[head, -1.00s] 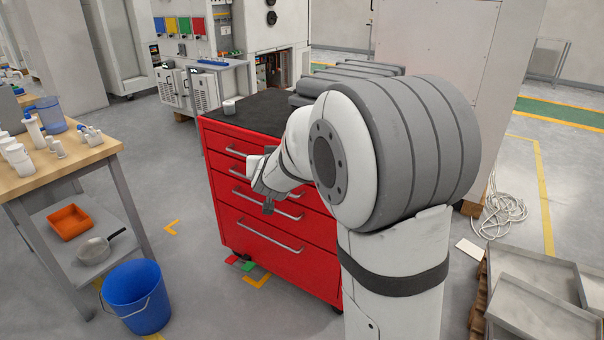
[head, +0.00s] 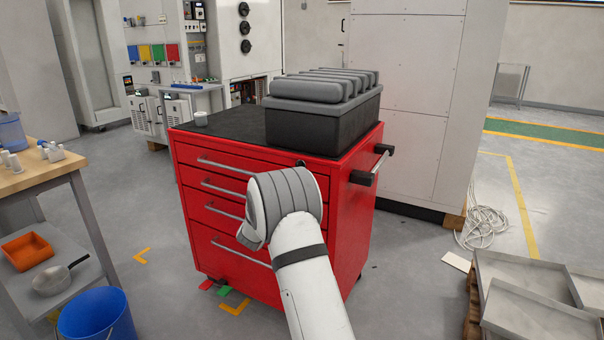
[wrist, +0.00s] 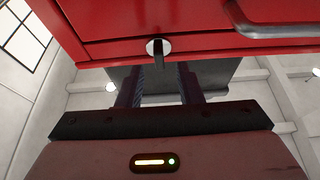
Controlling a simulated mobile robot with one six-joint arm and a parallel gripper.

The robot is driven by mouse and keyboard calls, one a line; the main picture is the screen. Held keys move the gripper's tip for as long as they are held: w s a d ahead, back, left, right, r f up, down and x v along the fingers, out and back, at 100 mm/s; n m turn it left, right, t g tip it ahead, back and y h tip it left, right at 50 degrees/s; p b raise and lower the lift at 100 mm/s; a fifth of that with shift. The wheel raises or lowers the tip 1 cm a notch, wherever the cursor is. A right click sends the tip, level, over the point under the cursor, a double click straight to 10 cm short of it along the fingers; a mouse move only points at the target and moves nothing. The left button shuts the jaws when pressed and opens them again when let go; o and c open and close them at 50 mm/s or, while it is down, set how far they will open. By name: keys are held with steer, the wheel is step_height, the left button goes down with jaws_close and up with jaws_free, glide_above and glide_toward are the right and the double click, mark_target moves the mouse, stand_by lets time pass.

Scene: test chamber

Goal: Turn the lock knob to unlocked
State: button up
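The lock knob (wrist: 158,47) shows in the wrist view as a pale round disc with a narrow dark tab, on the front of the red drawer cabinet (wrist: 110,22). The tab points down in the picture, toward my gripper. My gripper (wrist: 160,72) is open, its two dark fingers apart, one on each side of the tab's line. I see no clear contact with the tab. In the head view the cabinet (head: 350,215) stands in the middle.
A drawer handle (wrist: 285,30) lies right of the knob in the wrist view. A black case (head: 310,125) and a small cup (head: 201,119) sit on the cabinet top. A workbench (head: 30,172) and blue bucket (head: 95,318) are at left, grey trays (head: 530,300) at right.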

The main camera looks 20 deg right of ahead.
steer(key=x, duration=0.3)
steer(key=shift+d, duration=0.1)
steer(key=shift+c, duration=0.2)
jaws_close()
